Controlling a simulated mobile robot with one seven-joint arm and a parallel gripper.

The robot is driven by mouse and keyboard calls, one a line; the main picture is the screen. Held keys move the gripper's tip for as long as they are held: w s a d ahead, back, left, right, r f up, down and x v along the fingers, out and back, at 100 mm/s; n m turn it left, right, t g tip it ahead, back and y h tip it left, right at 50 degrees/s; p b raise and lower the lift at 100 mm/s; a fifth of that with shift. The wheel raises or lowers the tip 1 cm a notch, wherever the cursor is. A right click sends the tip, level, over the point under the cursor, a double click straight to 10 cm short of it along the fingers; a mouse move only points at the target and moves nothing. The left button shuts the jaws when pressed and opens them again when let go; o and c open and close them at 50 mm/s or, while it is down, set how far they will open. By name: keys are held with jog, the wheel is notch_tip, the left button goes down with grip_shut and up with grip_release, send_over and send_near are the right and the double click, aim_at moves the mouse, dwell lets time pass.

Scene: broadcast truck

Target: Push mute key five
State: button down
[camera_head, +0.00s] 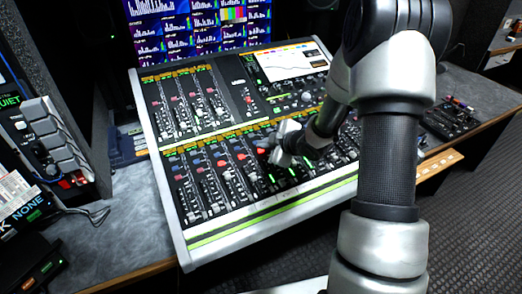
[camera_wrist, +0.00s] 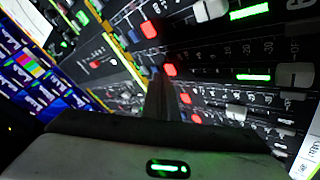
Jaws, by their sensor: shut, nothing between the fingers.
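The mixing console (camera_head: 240,236) has rows of channel strips with faders. Small red and blue keys, including a red key (camera_head: 222,162), run across its lower bank in the head view. My gripper (camera_head: 278,152) is shut and empty, low over the middle of that bank. In the wrist view its narrow fingers (camera_wrist: 163,95) point at the panel close to two red keys, one (camera_wrist: 170,70) just beyond the tips and one (camera_wrist: 184,98) beside them. Another red key (camera_wrist: 149,29) is farther up. I cannot tell which key is number five, nor whether the fingers touch the panel.
Faders such as a white one (camera_wrist: 212,10) stand up near the gripper. My arm hides the right part of the console. A monitor (camera_head: 200,28) stands behind it. A grey device (camera_head: 48,140) is at left, and a small black controller (camera_head: 455,122) is at right.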

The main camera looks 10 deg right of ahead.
aim_at(265, 157)
jog(key=shift+f+b, duration=0.35)
jog(key=shift+f, duration=0.05)
jog(key=shift+r, duration=0.1)
jog(key=shift+s+r+p, duration=0.1)
jog(key=shift+r+p, duration=0.65)
jog(key=shift+r, duration=0.1)
notch_tip(265, 157, up, 6)
jog(key=p, duration=0.4)
jog(key=shift+s+d+p, duration=0.15)
jog(key=shift+s+p, duration=0.25)
